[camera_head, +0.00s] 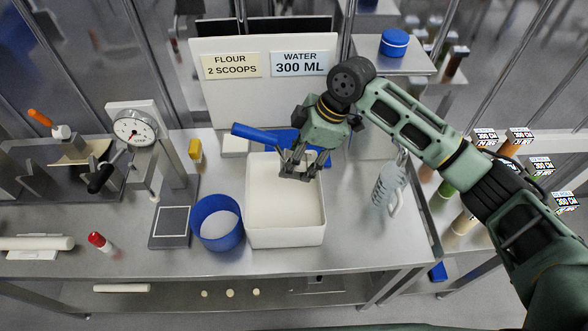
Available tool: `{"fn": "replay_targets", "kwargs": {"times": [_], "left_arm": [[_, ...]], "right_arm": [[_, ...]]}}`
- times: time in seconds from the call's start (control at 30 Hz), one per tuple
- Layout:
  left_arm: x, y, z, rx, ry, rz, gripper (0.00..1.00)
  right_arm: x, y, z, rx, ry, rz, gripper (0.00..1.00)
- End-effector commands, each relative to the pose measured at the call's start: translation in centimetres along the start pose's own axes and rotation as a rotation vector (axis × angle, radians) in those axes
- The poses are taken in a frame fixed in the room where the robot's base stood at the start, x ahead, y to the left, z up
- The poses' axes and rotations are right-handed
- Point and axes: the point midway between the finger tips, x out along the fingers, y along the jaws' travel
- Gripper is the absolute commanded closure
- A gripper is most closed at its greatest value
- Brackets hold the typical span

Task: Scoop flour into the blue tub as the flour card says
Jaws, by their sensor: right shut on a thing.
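The flour card (231,66) reads "FLOUR 2 SCOOPS" on a white board. The white bin (286,238) holds pale flour (285,205). The blue tub (217,244) stands against the bin's left side, with a pale surface inside; I cannot tell how much it holds. My left gripper is not in view.
A dial scale (136,130) with a dark plate (172,221) stands left of the tub. A water card (300,64) reads 300 ML. A clear jug (389,187) stands right of the bin. A red-capped shaker (99,241) is at left.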

Motion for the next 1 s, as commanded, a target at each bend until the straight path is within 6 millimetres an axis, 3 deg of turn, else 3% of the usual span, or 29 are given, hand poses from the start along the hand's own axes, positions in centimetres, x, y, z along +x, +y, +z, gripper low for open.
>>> {"fn": "replay_targets", "kwargs": {"times": [0.2, 0.77, 1.0], "left_arm": [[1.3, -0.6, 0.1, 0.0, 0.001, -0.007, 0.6], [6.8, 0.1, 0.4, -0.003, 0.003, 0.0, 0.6], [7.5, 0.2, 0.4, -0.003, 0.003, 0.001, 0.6]], "right_arm": [[1.1, 0.0, 0.5, 0.001, 0.0, 0.001, 0.78], [5.9, -0.1, 2.5, 0.001, -0.001, 0.0, 0.78], [7.8, -0.1, 3.3, 0.001, -0.001, -0.001, 0.78]]}}
